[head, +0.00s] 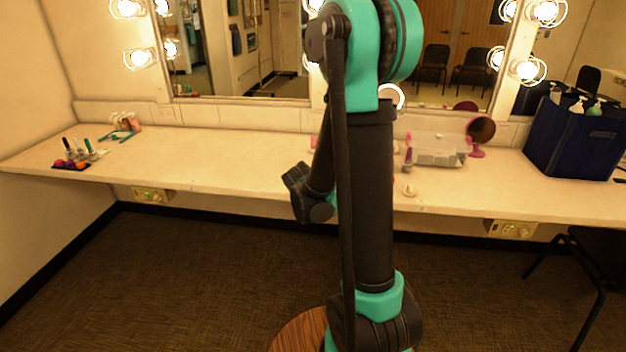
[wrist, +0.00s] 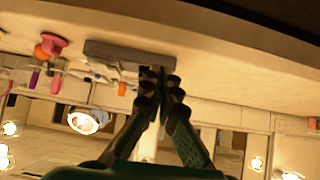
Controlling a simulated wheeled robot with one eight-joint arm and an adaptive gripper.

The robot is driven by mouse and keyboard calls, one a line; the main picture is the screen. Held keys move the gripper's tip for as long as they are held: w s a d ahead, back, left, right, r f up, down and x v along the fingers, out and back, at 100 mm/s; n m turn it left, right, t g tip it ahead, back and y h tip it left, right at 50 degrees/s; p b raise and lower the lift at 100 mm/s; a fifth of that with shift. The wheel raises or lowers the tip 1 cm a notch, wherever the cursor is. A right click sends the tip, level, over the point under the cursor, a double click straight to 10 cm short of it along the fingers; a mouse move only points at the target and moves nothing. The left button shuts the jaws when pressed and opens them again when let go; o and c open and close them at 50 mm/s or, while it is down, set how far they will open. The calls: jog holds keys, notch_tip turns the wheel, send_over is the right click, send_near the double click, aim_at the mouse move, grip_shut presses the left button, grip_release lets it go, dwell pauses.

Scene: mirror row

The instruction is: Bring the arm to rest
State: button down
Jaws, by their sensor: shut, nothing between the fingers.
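My gripper (wrist: 162,78) shows in the wrist view with its two dark fingers together and nothing between them. The wrist view is upside down, with the counter across the top and the mirror bulbs at the bottom. My fingertips appear in front of a grey tray (wrist: 110,52) in that view; I cannot tell how far apart they are.
The long counter (head: 230,165) runs below lit mirrors. A clear bin (head: 437,155) and pink round mirror (head: 481,131) stand right of my arm, a dark blue bag (head: 575,140) farther right. A small dark tray (head: 70,166) with bottles sits left. A chair (head: 590,250) stands at right.

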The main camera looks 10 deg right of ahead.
jog(key=s+a+f+n+g+y, duration=0.1)
jog(key=s+n+g+y, duration=0.1)
jog(key=s, duration=1.1)
jog(key=s+a+f+n+g+y, duration=0.1)
jog(key=s+n+g+y, duration=0.1)
jog(key=s, duration=1.1)
jog(key=shift+s+a+f+n+g, duration=0.15)
jog(key=shift+s+f+n+g, duration=0.15)
jog(key=shift+g, duration=0.2)
